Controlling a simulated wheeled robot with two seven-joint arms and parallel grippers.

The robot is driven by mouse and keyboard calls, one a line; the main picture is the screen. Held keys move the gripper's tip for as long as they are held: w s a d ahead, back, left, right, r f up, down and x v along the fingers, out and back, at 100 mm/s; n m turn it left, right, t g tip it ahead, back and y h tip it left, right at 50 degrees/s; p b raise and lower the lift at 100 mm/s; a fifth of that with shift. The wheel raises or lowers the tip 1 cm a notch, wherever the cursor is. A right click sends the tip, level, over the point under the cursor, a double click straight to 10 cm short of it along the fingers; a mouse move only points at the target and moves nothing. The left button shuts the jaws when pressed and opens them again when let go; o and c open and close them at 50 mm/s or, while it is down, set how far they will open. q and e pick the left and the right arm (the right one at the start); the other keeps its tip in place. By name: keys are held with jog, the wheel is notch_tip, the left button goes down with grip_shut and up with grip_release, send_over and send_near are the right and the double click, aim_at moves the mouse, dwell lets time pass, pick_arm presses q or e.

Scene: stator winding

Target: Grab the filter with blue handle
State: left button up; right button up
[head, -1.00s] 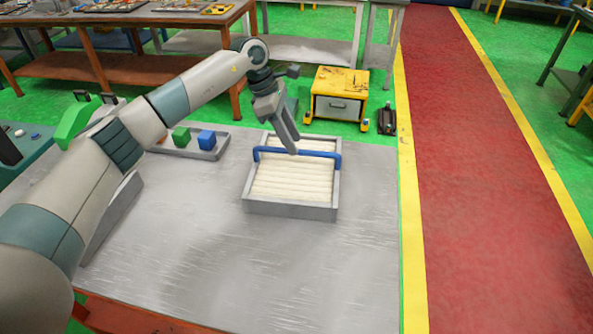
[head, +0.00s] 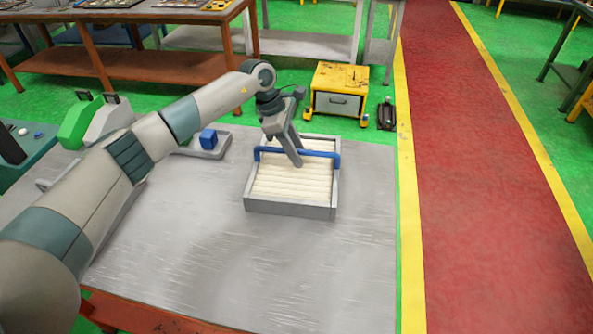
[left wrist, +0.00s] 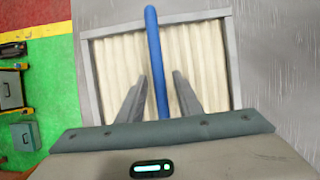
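The filter (head: 290,184) is a grey square frame with cream pleats and lies flat on the grey table. Its blue handle (head: 325,155) is a bar across the top. My left gripper (head: 298,163) is at the handle, reaching down from above. In the left wrist view the gripper (left wrist: 158,82) is open, with one finger on each side of the blue handle (left wrist: 153,40). A gap shows between each finger and the bar. The filter's pleats (left wrist: 200,55) lie beyond the fingertips. My right gripper is not in view.
A grey tray with a blue block (head: 208,139) sits left of the filter, partly behind my arm. Green and grey cases (head: 90,120) stand at the far left. The table (head: 230,265) is clear in front of the filter. A yellow cabinet (head: 338,92) stands on the floor behind.

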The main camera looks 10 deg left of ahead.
pick_arm(q)
grip_shut()
jog(key=shift+r, duration=0.15)
dwell(1.0)
